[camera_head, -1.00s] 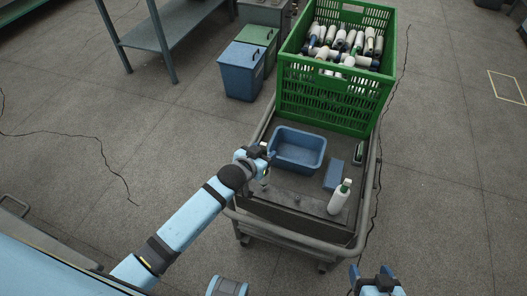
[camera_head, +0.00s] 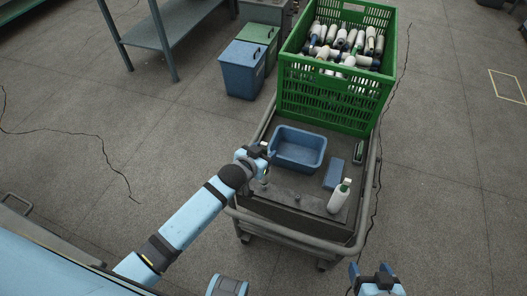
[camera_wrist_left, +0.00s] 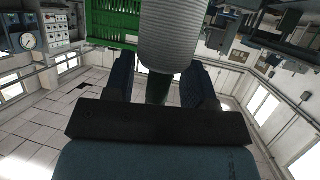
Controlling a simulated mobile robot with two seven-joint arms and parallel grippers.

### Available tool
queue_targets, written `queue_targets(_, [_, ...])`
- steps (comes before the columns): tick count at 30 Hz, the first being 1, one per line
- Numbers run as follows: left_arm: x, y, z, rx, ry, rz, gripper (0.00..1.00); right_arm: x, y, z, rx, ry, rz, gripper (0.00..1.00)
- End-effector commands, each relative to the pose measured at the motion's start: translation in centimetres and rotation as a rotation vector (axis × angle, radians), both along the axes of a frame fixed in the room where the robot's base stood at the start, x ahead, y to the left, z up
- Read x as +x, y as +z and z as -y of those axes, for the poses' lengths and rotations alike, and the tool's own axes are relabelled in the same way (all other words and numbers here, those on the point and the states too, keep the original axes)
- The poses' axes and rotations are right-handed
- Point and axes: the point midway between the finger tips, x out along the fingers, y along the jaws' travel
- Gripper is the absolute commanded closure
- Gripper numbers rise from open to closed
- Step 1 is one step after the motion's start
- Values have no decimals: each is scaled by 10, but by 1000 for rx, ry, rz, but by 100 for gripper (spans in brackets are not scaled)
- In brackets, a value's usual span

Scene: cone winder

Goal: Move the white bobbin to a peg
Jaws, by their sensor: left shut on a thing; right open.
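My left gripper (camera_head: 262,160) is over the front left corner of the cart. In the left wrist view the left gripper (camera_wrist_left: 158,72) is shut on a white bobbin (camera_wrist_left: 172,35); its dark green end shows between the blue fingers. In the head view this bobbin is mostly hidden by the gripper. Another white bobbin (camera_head: 339,198) with a green tip stands upright at the front right of the cart. A small peg-like stub (camera_head: 298,197) shows on the dark front strip. My right gripper (camera_head: 372,277) is open and empty at the bottom, apart from the cart.
A blue tray (camera_head: 319,160), a blue box (camera_head: 334,174) and a small dark item (camera_head: 359,152) are on the cart (camera_head: 277,212). Behind them a green crate (camera_head: 322,105) holds many bobbins. Two bins (camera_head: 241,79) stand left of the crate. Floor is free on the right.

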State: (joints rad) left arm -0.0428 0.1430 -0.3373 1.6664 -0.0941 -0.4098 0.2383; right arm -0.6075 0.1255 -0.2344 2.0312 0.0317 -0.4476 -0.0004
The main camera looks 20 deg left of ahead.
Motion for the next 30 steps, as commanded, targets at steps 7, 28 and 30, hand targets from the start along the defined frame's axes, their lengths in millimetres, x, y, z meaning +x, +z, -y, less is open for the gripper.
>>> queue_targets(7, [0, 0, 0, 0, 0, 1, 69, 1, 0, 0, 0, 0, 1, 25])
queue_targets(28, [0, -16, 0, 0, 0, 1, 69, 1, -8, 1, 0, -1, 1, 25])
queue_targets(30, [0, -17, 0, 0, 0, 1, 69, 1, -8, 1, 0, -1, 1, 25])
